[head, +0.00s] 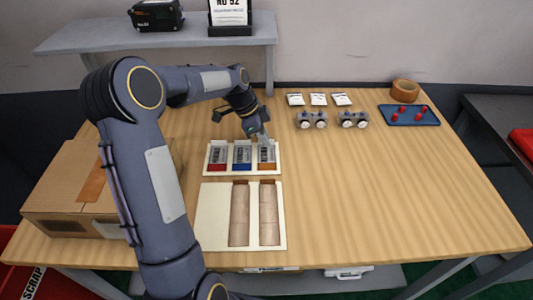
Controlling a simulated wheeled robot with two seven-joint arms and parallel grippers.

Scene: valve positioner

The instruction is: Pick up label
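A white tray (214,171) lies near the middle of the table with three upright cards in a row, which look like labels. They are the red-based label (218,157), the blue-based label (242,156) and the orange-based label (267,158). My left gripper (264,141) reaches down from the upper left to the upper end of the orange-based label and partly covers it. The fingers are too small to tell whether they touch or grip it. My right gripper is not in view.
A pale board (211,217) with two brown strips lies in front of the tray. A cardboard box (75,185) stands at left. Small white cards (318,99), two valve-like parts (312,119), a tape roll (405,90) and a blue tray (426,123) sit behind. The right front table is clear.

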